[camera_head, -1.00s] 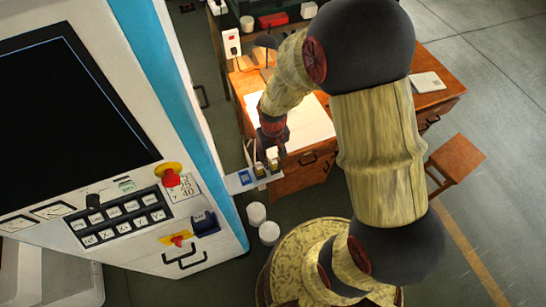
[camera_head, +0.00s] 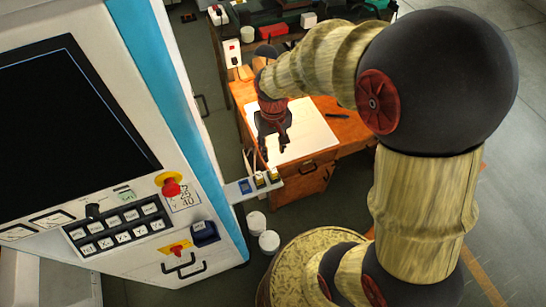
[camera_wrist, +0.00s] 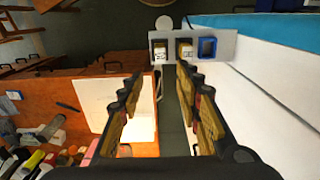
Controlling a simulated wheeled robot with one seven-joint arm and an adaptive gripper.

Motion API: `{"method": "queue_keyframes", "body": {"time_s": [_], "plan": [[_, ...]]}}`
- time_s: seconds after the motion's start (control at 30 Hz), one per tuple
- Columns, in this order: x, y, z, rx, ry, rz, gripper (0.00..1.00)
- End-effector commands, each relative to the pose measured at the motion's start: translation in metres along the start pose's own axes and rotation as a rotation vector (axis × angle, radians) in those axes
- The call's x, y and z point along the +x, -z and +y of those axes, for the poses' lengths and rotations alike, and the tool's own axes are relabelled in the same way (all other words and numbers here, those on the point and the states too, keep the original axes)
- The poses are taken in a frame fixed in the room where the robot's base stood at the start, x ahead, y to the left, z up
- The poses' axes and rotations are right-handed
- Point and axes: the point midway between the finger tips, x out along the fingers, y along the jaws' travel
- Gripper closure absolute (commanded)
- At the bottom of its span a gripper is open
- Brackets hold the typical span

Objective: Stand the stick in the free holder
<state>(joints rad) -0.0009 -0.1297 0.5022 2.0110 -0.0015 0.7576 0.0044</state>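A narrow pale shelf (camera_head: 233,191) sticks out from the machine and carries three small holders. The blue holder (camera_head: 244,187) is nearest the machine; in the wrist view the blue holder (camera_wrist: 207,47) looks empty. Two yellowish holders (camera_head: 260,181) (camera_head: 274,175) with pale labels stand beside it. My gripper (camera_head: 274,151) is behind and above the shelf, pointing down. In the wrist view my gripper (camera_wrist: 158,88) has its fingers wide apart with nothing between them.
A wooden desk (camera_head: 350,131) with a white sheet (camera_head: 310,128) lies behind the shelf. A dark thin object (camera_head: 338,115) lies on the desk. White tubs (camera_head: 268,241) stand on the floor below the shelf. The machine's control panel (camera_head: 120,222) borders the left.

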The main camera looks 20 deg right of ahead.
Motion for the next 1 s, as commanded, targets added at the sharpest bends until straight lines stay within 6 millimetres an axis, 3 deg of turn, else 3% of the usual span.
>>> {"method": "queue_keyframes", "body": {"time_s": [0.23,0.37,0.5,0.7,0.83,1.0], "plan": [[-0.025,-0.002,0.0,0.0,0.0,0.015,0.66],[-0.063,-0.012,0.0,0.0,0.0,0.082,0.66],[-0.121,-0.04,0.0,-0.001,0.001,0.2,0.66],[-0.18,-0.093,0.001,-0.001,0.001,0.363,0.66],[-0.2,-0.12,0.001,-0.002,0.001,0.439,0.66],[-0.209,-0.138,0.001,-0.002,0.002,0.487,0.66]]}}
